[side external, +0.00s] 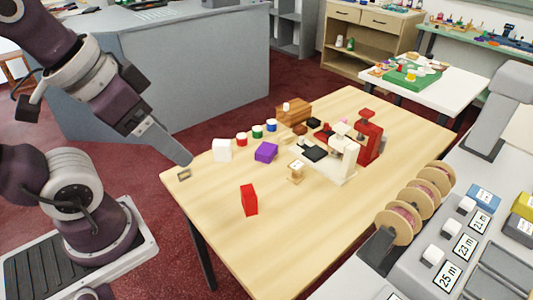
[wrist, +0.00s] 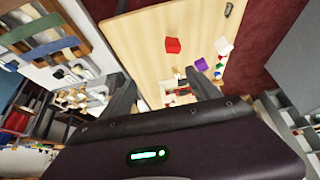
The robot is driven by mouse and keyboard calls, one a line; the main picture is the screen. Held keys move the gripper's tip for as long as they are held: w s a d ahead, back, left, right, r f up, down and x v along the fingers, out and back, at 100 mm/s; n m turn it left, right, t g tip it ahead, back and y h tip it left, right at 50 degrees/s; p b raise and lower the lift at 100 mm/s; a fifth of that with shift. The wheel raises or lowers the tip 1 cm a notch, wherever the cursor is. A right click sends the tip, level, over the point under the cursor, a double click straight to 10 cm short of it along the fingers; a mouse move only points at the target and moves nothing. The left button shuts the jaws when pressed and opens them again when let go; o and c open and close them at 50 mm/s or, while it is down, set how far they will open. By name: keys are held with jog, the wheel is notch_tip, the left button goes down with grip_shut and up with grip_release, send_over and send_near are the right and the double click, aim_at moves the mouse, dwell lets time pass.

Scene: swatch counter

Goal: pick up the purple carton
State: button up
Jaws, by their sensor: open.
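The purple carton (side external: 266,152) lies on the light wood table (side external: 290,240), between a white cube (side external: 222,150) and a black-and-white machine (side external: 343,158). It also shows in the wrist view (wrist: 201,64), small and close to the right finger in the picture. My gripper (side external: 187,160) is above the table's left edge in the side view, left of the carton and clear of it. In the wrist view my gripper (wrist: 159,82) has its two fingers wide apart with nothing held between them.
A red block (side external: 249,199) stands in front of the carton. Behind it are several small coloured jars (side external: 257,131) and a brown wooden box (side external: 293,112). A red machine (side external: 369,138) stands farther right. The table's near part is clear.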

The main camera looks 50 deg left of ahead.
jog(key=shift+o, duration=0.4)
jog(key=w+a+f+n+t, duration=0.1)
jog(key=w+a+f, duration=0.1)
jog(key=w, duration=1.2)
jog(key=n+t+y, duration=0.4)
jog(key=t+y, duration=0.1)
send_over(266, 148)
jog(key=s+d, duration=0.4)
notch_tip(266, 148, down, 24)
jog(key=shift+t+y, duration=0.3)
jog(key=f, duration=0.1)
jog(key=s+a+f, duration=0.1)
jog(key=f, duration=0.2)
jog(key=shift+s+a+f, duration=0.1)
jog(key=shift+s+a, duration=0.05)
jog(key=shift+s, duration=0.1)
jog(key=x, duration=0.7)
jog(key=c, duration=1.5)
